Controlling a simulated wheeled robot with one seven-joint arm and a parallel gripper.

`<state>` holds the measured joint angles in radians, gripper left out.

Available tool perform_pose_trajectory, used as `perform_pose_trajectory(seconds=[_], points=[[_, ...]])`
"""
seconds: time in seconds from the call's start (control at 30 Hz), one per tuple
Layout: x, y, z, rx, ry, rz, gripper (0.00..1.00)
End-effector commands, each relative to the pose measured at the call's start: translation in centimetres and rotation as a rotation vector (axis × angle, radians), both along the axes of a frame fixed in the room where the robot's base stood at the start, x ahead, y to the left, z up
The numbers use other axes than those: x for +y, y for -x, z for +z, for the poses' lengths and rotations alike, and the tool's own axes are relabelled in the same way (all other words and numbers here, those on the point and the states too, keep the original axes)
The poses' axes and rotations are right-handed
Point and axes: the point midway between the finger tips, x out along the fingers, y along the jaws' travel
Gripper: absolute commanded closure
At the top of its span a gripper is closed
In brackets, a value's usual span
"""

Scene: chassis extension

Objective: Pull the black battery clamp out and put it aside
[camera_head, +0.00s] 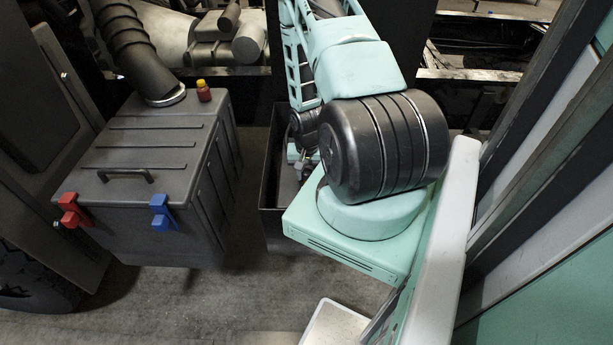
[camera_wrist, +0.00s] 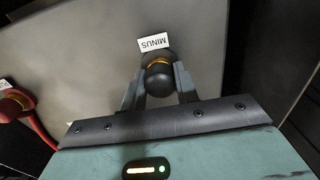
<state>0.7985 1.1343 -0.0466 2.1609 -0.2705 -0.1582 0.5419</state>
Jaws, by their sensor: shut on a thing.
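The black battery clamp (camera_wrist: 159,82) shows in the wrist view as a round black knob with a thin yellow ring, just below a white label reading MINUS (camera_wrist: 154,42). My gripper (camera_wrist: 160,73) is shut on it, one finger on each side. The clamp is over the grey battery top (camera_wrist: 95,70); I cannot tell whether it is still seated. In the head view my arm reaches down into a dark open box (camera_head: 270,200), and the arm hides most of its inside, including the clamp.
A red clamp (camera_wrist: 14,104) with a red cable sits at the left in the wrist view. In the head view, a large grey box (camera_head: 150,165) with a handle, red and blue latches and a small red bottle (camera_head: 204,93) stands left of the dark box. Floor shows between them.

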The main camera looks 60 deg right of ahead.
Motion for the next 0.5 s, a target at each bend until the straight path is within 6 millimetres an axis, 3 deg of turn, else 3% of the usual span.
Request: perform_pose_trajectory(seconds=[0.5], points=[[0.0, 0.0, 2.2, -0.001, 0.000, 0.001, 1.00]])
